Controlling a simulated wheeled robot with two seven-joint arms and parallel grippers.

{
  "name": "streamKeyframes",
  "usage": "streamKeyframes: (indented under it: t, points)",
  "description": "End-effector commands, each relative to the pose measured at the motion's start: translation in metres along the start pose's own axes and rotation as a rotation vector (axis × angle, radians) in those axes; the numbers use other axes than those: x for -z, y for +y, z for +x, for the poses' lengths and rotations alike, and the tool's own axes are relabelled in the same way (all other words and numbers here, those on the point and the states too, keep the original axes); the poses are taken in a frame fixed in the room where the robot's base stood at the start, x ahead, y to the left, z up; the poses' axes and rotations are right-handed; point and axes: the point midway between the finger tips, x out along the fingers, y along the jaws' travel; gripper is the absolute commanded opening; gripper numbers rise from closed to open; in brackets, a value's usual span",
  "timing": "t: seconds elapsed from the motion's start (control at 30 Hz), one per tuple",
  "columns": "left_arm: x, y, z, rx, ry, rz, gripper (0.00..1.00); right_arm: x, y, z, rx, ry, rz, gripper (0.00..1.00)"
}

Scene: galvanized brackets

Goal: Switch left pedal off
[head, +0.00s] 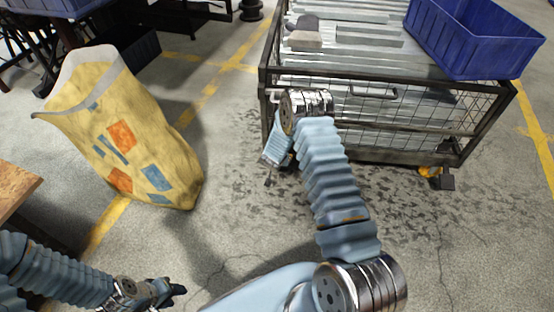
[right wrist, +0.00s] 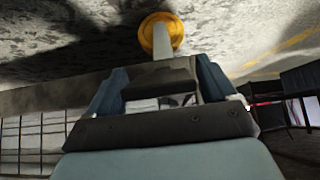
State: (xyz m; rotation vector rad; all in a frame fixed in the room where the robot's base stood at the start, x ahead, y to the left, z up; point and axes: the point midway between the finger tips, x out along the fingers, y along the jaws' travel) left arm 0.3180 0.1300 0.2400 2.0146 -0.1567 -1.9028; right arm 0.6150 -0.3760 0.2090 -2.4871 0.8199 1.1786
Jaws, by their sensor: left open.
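The wire-sided cart (head: 385,140) stands at the upper right. Its right caster (head: 430,171) shows a yellow wheel with a black pedal (head: 447,182). The left front corner of the cart is behind my right arm. My right gripper (head: 268,177) points down beside that corner, close to the floor. In the right wrist view, a yellow wheel (right wrist: 147,38) lies straight ahead of the right gripper, partly covered by a pale bar. The left pedal cannot be made out, and contact cannot be told. My left gripper (head: 176,292) is open and empty at the bottom left, far from the cart.
A blue crate (head: 478,45) and metal pieces (head: 360,38) lie on top of the cart. A yellow sack (head: 130,140) stands on the floor at the left. A wooden table edge (head: 14,190) juts in at the far left. The floor in front of the cart's right half is clear.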

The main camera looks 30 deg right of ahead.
Motion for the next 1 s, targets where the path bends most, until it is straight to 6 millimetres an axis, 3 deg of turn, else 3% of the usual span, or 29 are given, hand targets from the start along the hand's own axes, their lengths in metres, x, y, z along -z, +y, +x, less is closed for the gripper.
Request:
streamKeyframes:
  t: [0.3, 0.43, 0.8, 1.0]
  points:
    - [0.0, 0.0, 0.0, 0.0, 0.0, 0.0, 0.43, -0.001, 0.0, 0.0, 0.0, -0.001, 0.0, 0.94]
    - [0.0, 0.001, -0.002, 0.0, 0.0, 0.0, 0.43, 0.0, -0.001, -0.01, 0.001, -0.002, -0.001, 0.94]
    - [-0.001, 0.006, -0.013, -0.002, -0.002, 0.003, 0.43, 0.001, -0.001, -0.095, 0.002, 0.001, -0.001, 0.94]
    - [-0.001, 0.009, -0.016, -0.004, -0.004, 0.005, 0.43, 0.0, -0.001, -0.128, 0.001, 0.0, -0.002, 0.94]
